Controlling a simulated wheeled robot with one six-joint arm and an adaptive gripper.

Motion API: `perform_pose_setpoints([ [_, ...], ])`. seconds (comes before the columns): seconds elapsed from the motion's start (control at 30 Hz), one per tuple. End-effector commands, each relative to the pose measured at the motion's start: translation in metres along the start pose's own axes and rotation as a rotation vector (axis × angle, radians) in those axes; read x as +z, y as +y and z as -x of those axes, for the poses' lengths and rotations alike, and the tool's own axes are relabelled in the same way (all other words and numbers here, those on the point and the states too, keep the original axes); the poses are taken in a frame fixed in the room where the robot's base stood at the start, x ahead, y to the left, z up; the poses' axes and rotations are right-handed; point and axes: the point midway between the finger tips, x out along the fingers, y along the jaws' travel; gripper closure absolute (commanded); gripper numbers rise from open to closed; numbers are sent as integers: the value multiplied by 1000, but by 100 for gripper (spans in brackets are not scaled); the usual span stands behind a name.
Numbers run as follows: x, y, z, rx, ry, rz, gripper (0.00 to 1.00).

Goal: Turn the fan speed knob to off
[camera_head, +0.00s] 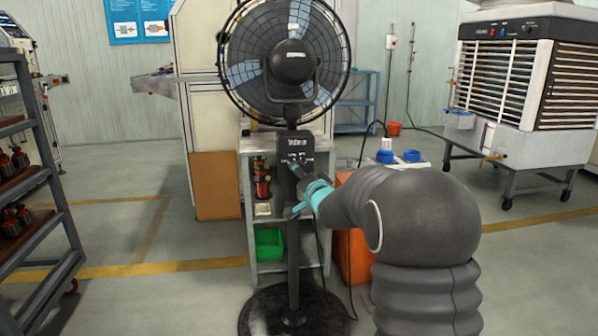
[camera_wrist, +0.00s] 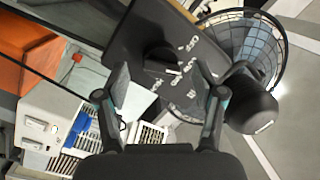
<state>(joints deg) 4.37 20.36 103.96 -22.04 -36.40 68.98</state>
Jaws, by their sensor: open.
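The pedestal fan (camera_head: 292,62) stands upright in the middle of the head view, with its dark control box (camera_head: 298,143) on the pole below the fan head. In the wrist view the box's panel (camera_wrist: 135,40) carries a round black fan speed knob (camera_wrist: 160,58) with white lettering around it. A small white mark shows by the knob's lower right edge; I cannot surely read its setting. My gripper (camera_wrist: 168,90) is open, its fingers spread to either side of the knob, seemingly apart from it.
A shelf cart (camera_head: 262,215) with a green bin (camera_head: 268,243) stands behind the pole. An orange box (camera_head: 355,255) is right of the pole. A dark rack (camera_head: 50,170) stands at left and an air cooler (camera_head: 525,75) at right. The floor at front left is free.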

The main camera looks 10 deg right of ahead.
Motion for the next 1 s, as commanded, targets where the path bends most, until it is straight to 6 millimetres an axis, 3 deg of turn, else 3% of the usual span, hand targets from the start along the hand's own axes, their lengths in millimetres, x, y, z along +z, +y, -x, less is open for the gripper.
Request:
perform_pose_setpoints([
  [0.2,-1,0,-20,1,0,0,31],
  [0.53,0,0,-23,1,0,0,31],
  [0.57,0,0,-23,1,0,0,34],
  [0.7,0,0,-23,1,0,0,69],
  [0.8,0,1,-22,1,0,0,89],
  [1.0,0,2,-22,3,-1,8,89],
])
